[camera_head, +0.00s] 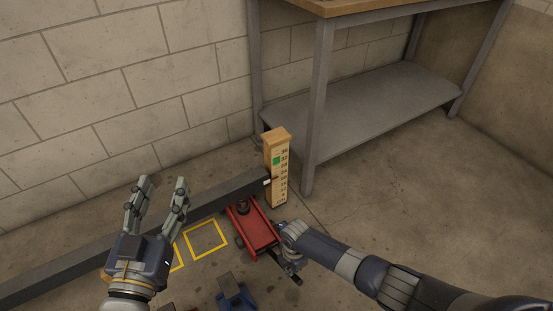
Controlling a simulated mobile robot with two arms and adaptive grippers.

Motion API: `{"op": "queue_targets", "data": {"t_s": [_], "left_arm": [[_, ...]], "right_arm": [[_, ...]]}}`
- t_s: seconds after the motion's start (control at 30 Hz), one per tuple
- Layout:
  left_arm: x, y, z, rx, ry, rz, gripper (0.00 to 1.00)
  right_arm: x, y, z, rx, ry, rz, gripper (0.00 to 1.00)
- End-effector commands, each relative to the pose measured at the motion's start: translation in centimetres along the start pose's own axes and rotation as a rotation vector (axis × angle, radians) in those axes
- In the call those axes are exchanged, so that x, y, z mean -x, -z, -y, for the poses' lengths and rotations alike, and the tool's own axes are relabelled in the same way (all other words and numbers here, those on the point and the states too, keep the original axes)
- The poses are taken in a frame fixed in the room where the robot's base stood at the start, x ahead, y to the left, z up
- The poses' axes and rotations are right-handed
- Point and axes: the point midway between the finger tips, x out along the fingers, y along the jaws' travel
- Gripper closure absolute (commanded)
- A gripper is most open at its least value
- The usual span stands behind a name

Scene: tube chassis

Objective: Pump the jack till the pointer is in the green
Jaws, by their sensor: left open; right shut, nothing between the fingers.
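The red jack (262,237) stands on the floor under the dark beam (215,200). A wooden scale post (279,195) with printed numbers stands upright at the beam's right end. Its green patch (276,160) is near the top. A small white pointer (267,182) at the beam end sits below the green patch. My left gripper (157,203) is open and empty, in front of the beam in the picture.
Yellow outlined squares (205,239) mark the floor left of the jack. A blue object (235,295) stands at the bottom edge, with a partly cut-off red one (168,307) left of it. A metal-legged workbench (318,110) stands behind. The floor at right is clear.

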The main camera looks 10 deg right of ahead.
Motion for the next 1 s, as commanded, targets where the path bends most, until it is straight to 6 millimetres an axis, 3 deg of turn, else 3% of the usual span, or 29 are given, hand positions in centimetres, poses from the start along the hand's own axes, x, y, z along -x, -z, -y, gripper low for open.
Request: {"op": "queue_targets", "data": {"t_s": [0.47,1.0], "left_arm": [[2.4,-7.2,1.1,-0.006,0.023,0.389,0.51],[8.4,-13.3,2.1,-0.003,0.049,0.796,0.51]], "right_arm": [[1.8,0.0,0.1,0.0,0.001,0.0,1.0],[3.5,0.0,0.1,0.0,0.001,0.0,1.0]]}}
